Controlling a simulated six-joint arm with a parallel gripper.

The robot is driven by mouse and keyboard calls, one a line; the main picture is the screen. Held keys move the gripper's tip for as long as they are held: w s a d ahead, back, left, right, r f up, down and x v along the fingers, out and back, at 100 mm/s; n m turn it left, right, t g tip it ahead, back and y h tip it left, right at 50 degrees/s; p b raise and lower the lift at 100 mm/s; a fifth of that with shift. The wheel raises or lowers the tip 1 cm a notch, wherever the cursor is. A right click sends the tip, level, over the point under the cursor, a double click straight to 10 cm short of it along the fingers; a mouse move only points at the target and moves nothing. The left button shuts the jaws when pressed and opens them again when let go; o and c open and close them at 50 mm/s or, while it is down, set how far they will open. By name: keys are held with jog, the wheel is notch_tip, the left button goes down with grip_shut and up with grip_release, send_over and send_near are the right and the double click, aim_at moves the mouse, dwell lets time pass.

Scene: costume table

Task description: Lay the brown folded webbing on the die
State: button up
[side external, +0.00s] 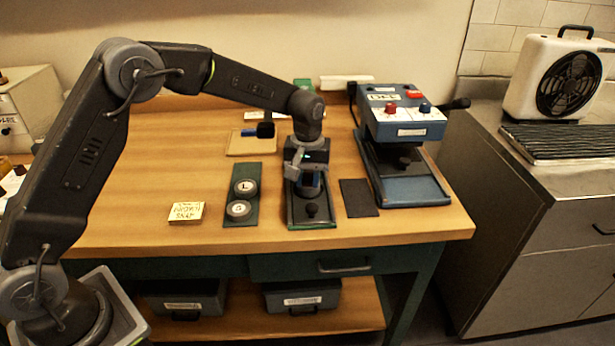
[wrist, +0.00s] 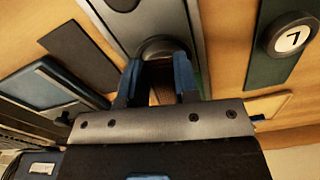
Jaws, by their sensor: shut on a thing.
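My gripper (side external: 309,188) points down over the narrow green-and-metal fixture (side external: 325,223) near the table's front. In the wrist view its two blue fingers (wrist: 160,88) are shut on a small brown strip, the webbing (wrist: 162,95), mostly hidden between them. A dark round piece, seemingly the die (wrist: 162,43), stands on the fixture right at the fingertips. The webbing looks over or against it; I cannot tell whether they touch. In the side view the gripper hides both the webbing and this round piece.
A green board with two lettered discs (side external: 239,209) lies left, a dark mat (side external: 359,198) right. The blue press (side external: 404,118) stands farther right. A small lettered card (side external: 186,212) lies front left, with bare wood around it.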

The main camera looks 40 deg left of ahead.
aim_at(308, 180)
jog(key=shift+f, duration=0.55)
jog(key=o, duration=0.6)
notch_tip(308, 180, up, 11)
jog(key=shift+r, duration=0.1)
dwell(1.1)
